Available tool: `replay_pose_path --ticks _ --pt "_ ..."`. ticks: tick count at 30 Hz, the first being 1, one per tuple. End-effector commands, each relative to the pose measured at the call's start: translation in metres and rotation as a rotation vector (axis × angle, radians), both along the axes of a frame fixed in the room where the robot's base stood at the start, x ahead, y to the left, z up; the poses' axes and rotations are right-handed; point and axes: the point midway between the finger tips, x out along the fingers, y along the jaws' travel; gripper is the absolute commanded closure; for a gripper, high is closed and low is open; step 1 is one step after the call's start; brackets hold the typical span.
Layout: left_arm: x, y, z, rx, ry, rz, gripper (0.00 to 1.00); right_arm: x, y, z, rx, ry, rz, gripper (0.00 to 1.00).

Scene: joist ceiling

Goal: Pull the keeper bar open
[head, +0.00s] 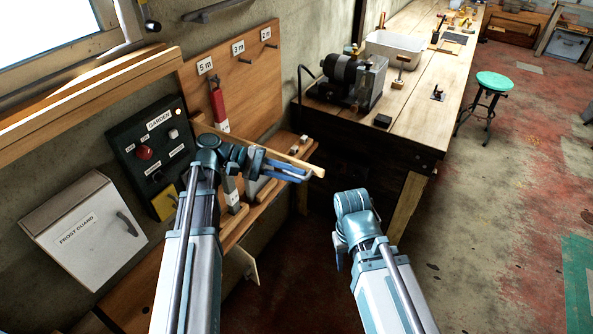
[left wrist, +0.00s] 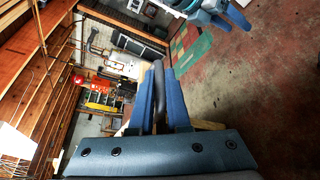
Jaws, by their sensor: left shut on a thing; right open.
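A light wooden bar, which I take for the keeper bar (head: 246,145), runs slantwise above the bench at the left wall in the head view. Its near end sticks out past my left gripper. My left gripper (head: 293,172) is at this end of the bar; in the left wrist view its blue fingers (left wrist: 162,100) are shut on a dark grip (left wrist: 158,78). Light wood shows behind the fingers there. The bar's far end is partly hidden by my left arm. My right gripper (head: 339,254) hangs low at the centre, apart from the bar, mostly hidden by its own wrist.
A black control box (head: 150,150) and a white frost guard box (head: 82,232) are on the left. A pegboard (head: 240,85) holds a red tool (head: 218,105). A workbench (head: 425,65) bears a dark machine (head: 350,80). A green stool (head: 494,82) stands right, on open floor.

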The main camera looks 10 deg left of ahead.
Motion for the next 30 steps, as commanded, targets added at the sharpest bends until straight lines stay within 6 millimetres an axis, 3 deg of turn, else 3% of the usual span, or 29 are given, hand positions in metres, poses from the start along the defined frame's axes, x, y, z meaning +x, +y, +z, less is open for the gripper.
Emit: replay_pose_path --ticks 10,11,13,23,30 --pt "0.0 0.001 -0.001 0.002 0.001 0.0 1.0 0.0 0.0 0.0 0.0 0.0 0.0 0.5" --pt "0.0 0.001 -0.001 0.002 0.001 0.0 0.82 0.0 0.0 0.0 0.0 0.0 0.0 0.5" --pt "0.0 0.001 -0.001 0.001 0.0 0.0 0.73 0.0 0.0 0.0 0.0 0.0 0.0 0.5" --pt "0.001 0.004 0.001 0.001 0.001 0.001 0.73 0.0 0.0 0.001 0.0 0.0 0.0 0.5" --pt "0.003 0.04 0.01 0.001 -0.001 0.004 0.73 0.0 0.0 0.01 0.0 0.0 0.0 0.5"
